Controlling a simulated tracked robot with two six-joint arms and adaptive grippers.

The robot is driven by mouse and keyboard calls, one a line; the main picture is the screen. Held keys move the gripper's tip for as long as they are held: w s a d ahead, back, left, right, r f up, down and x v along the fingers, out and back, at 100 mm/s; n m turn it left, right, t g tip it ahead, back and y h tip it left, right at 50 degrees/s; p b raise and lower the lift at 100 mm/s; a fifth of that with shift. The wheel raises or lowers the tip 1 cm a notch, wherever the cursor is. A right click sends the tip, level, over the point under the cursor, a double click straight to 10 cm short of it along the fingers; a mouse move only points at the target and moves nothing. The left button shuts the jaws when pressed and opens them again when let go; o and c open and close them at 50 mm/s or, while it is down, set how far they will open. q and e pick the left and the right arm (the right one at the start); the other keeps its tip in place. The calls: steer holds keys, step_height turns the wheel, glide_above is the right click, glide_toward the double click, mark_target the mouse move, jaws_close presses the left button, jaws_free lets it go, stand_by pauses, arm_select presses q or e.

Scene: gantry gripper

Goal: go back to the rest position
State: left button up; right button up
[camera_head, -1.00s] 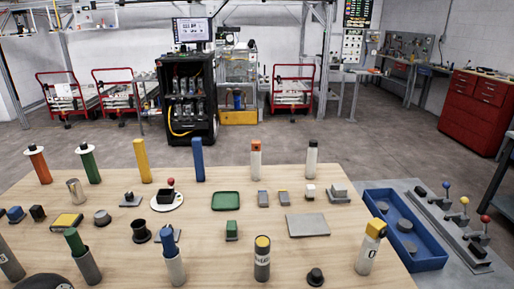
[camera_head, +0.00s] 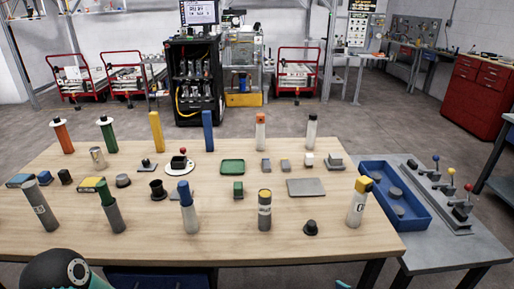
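Neither of my grippers shows in the head view. A dark rounded part of my own arm (camera_head: 62,270) with a teal edge shows at the bottom left. A small teal piece, probably also mine, shows at the bottom edge right of centre. The wooden table (camera_head: 340,235) stands in front of me, with its front edge in sight. What lies below the picture's bottom edge is hidden.
Upright cylinders and small blocks stand on the table, among them a green tray (camera_head: 232,166) and a grey plate (camera_head: 306,187). A blue bin (camera_head: 418,222) and levers (camera_head: 451,190) are on the grey side table. Grey floor is open behind.

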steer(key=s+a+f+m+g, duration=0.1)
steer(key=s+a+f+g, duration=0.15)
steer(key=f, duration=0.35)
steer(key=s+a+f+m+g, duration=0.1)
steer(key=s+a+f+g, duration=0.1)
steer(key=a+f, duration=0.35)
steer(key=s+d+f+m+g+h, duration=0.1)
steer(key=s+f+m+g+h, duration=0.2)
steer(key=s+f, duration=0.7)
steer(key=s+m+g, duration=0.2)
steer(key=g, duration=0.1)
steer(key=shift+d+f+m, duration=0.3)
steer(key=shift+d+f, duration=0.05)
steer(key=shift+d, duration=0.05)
